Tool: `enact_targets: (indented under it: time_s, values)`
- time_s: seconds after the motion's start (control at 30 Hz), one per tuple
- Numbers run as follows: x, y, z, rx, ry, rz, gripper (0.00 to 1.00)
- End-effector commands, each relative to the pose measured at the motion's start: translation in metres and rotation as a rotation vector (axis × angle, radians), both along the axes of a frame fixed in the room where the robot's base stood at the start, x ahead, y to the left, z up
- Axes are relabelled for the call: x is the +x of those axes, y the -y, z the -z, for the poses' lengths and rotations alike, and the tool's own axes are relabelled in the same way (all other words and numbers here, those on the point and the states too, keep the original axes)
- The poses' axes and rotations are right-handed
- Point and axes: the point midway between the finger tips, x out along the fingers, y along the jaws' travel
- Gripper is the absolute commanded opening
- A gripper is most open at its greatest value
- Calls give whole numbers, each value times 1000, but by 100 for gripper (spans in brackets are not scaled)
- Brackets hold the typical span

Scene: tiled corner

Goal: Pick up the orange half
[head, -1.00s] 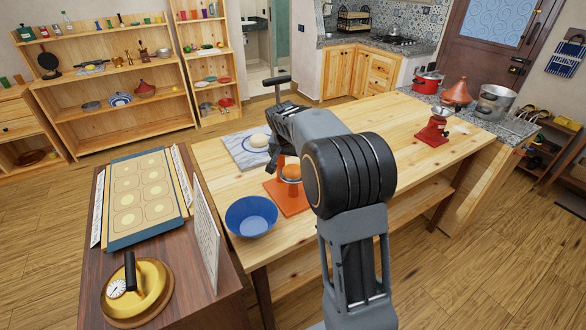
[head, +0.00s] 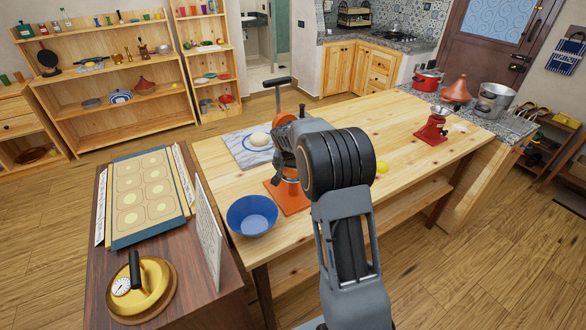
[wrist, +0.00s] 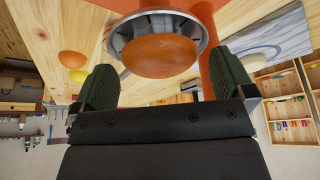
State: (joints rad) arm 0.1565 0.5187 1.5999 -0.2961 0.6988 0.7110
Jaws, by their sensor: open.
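The orange half (wrist: 160,57) sits in a round metal cup (wrist: 203,38) of an orange press in the wrist view. Its rounded side shows. My gripper (wrist: 165,84) is open, with a dark green finger on either side of the orange half and no clear contact. In the head view my gripper (head: 288,163) is over the press, whose orange base (head: 292,204) stands on the table.
A blue bowl (head: 251,216) stands left of the press, and a marble board (head: 246,150) with a pale round lump lies behind. The press's dark handle (head: 276,83) rises close to my gripper. A yellow fruit (head: 382,168) lies to the right. The table's right part is mostly clear.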

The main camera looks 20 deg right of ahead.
Motion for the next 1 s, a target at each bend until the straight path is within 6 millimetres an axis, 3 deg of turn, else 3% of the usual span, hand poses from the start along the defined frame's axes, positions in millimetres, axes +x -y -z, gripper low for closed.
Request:
enact_targets:
  time_s: [0.07,0.6,1.0]
  values:
    - [0,0,0,0,0,0,94]
    - [0,0,-1,-1,1,0,44]
    - [1,0,-13,-2,3,1,44]
